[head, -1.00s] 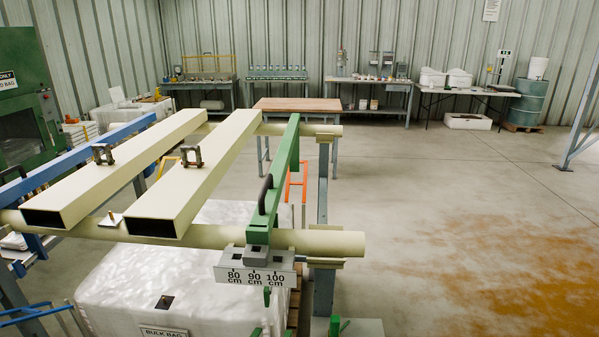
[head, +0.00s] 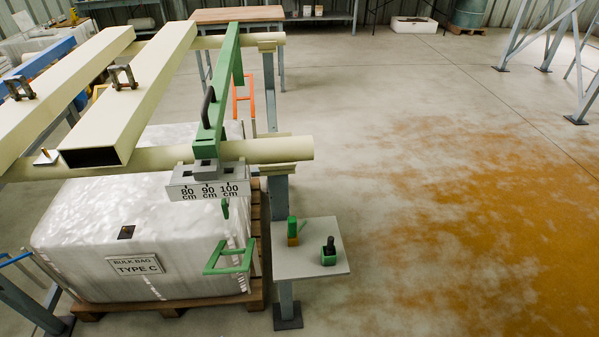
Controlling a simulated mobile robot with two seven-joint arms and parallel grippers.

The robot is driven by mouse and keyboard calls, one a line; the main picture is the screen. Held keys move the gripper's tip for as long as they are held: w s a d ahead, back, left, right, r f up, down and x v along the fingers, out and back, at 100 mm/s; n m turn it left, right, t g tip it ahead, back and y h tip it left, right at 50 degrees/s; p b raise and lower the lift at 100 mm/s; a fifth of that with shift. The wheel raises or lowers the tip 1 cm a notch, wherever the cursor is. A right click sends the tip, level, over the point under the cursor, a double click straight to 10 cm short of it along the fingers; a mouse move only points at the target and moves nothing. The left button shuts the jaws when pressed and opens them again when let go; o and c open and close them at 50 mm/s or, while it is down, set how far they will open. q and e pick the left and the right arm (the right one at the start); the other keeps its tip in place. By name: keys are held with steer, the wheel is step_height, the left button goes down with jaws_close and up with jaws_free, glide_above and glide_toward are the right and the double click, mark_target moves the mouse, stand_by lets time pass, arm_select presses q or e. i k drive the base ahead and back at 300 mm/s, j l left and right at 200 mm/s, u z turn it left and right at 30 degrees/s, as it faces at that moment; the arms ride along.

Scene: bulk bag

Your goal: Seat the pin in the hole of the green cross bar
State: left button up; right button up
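The green cross bar (head: 226,85) lies across two cream pipes, with a dark loop handle on its side. Its near end rests by a grey block (head: 207,170) above the 80, 90 and 100 cm scale plate (head: 208,190). The hole cannot be made out at this size. A small green block with a dark upright knob (head: 328,252) stands on a grey shelf (head: 310,262); I cannot tell whether it holds the pin. A small brass peg (head: 45,153) stands on a pale plate at far left. Neither gripper shows.
A white bulk bag (head: 80,240) sits on a wooden pallet (head: 175,303) below the pipes. A green handle frame (head: 228,262) is beside the bag. The floor to the right is open, with orange-brown staining.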

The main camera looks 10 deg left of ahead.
mark_target(211, 131)
steer(key=l+u, duration=0.1)
steer(key=u, duration=0.4)
steer(key=i+l+u, duration=0.1)
steer(key=u, duration=0.35)
steer(key=l+u, duration=0.3)
steer(key=l, duration=0.25)
steer(key=k+l+u, duration=0.1)
steer(key=l+u, duration=0.25)
steer(key=l, duration=0.15)
